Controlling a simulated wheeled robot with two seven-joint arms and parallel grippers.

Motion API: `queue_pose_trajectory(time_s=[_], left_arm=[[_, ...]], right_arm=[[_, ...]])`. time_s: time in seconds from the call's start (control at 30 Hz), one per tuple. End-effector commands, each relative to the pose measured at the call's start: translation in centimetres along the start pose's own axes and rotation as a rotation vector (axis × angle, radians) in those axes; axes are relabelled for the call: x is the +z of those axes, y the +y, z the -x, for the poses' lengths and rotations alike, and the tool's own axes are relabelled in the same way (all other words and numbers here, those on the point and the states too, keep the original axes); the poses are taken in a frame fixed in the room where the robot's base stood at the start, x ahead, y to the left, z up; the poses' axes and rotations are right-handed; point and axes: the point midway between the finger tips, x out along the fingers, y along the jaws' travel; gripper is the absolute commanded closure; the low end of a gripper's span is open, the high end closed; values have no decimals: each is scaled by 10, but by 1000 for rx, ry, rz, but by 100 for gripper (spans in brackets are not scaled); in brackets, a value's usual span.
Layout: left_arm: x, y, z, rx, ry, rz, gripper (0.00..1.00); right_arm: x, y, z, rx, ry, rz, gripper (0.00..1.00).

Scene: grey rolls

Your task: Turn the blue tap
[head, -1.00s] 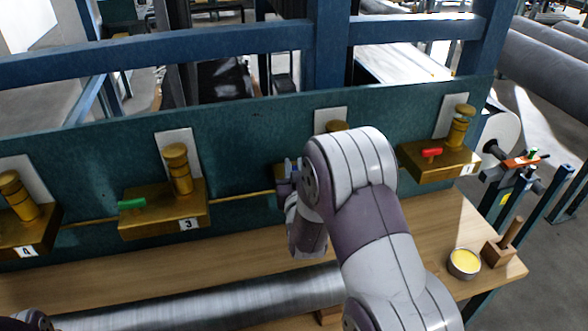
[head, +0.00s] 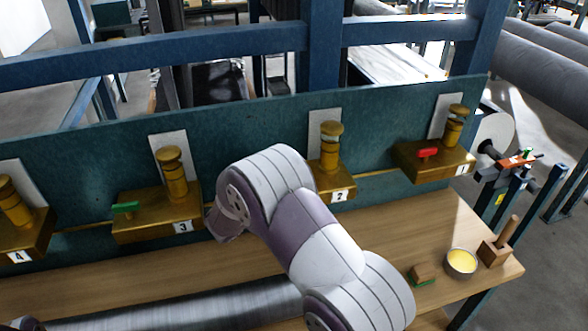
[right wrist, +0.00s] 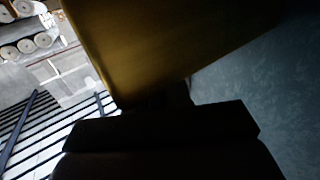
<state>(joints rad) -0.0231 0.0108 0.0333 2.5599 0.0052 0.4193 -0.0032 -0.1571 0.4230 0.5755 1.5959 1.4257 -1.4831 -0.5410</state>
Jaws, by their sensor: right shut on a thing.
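Brass valve block 2 (head: 338,183), with its ringed post, stands on the green panel. Its handle is hidden behind my right arm, so the blue tap itself does not show in the head view. My right arm reaches across, bent, and its wrist is left of block 2. My right gripper (right wrist: 165,110) is a dark shape in the right wrist view, shut, right against a large brass block (right wrist: 160,45). The thing between the jaws is too dark to see; the place fits the blue tap's handle. My left gripper is out of view.
Neighbouring brass blocks carry a green tap (head: 125,207) on block 3 and a red tap (head: 428,153) on block 1. A yellow-filled bowl (head: 461,262), a wooden stamp (head: 498,243) and a small wooden block (head: 423,273) stand at right. A grey roll (head: 190,308) lies in front.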

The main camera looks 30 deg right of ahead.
Motion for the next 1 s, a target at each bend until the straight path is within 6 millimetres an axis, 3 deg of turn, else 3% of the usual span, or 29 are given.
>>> queue_pose_trajectory(time_s=[0.5,1.0], left_arm=[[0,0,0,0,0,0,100],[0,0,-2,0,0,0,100]], right_arm=[[4,8,1,417,-4,3,100],[3,10,3,564,-4,5,100]])
